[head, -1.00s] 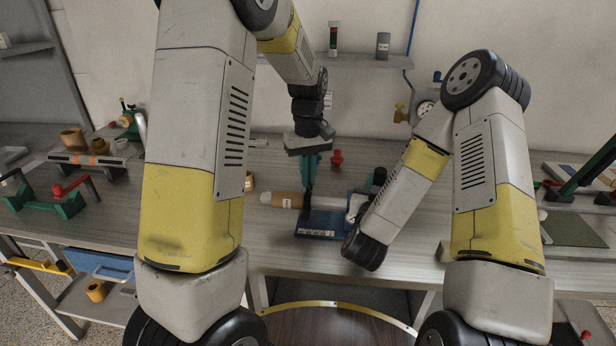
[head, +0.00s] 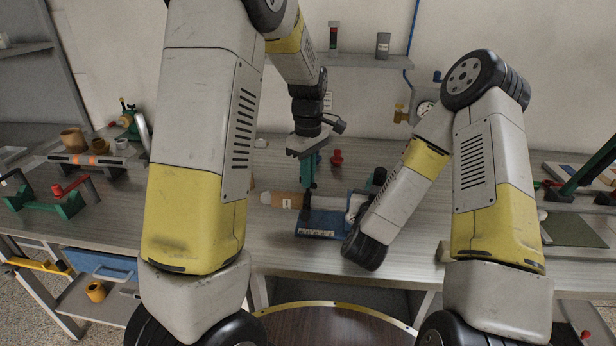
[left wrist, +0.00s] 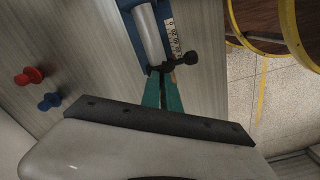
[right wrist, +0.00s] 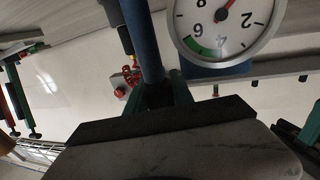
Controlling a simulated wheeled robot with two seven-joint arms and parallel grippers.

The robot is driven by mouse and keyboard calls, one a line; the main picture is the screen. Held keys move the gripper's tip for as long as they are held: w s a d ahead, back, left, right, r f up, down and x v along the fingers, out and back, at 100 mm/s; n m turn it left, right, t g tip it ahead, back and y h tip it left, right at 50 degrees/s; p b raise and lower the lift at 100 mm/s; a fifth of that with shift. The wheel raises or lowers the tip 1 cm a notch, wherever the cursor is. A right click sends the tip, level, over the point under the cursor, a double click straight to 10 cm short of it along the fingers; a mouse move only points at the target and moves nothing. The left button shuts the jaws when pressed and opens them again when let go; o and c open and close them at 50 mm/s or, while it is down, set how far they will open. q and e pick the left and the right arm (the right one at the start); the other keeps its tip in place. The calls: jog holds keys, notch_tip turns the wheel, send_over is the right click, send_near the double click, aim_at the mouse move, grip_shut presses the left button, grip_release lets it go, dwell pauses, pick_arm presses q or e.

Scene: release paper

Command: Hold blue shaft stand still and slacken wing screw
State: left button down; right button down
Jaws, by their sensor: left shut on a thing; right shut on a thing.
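The blue shaft stand (head: 320,224) sits on the bench in the head view, with a pale strip on its front edge. A light grey shaft (left wrist: 150,38) lies in it in the left wrist view. The black wing screw (left wrist: 180,60) shows beside the shaft, at my left fingertips. My left gripper (head: 308,185) points down and its teal jaws (left wrist: 164,88) are shut on the wing screw. My right gripper (right wrist: 160,94) is shut on a dark lower part of the stand's blue upright (right wrist: 140,40). My right forearm hides this gripper in the head view.
A brown roll (head: 284,200) lies left of the stand. A red knob-like piece (head: 337,158) stands behind it; red (left wrist: 30,75) and blue (left wrist: 50,101) pieces show in the left wrist view. A dial gauge (right wrist: 222,30) is near my right gripper. Bench space in front is clear.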

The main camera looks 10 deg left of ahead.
dwell(0.3)
pick_arm(q)
jog(key=c, duration=1.6)
grip_release()
notch_tip(320, 180, up, 12)
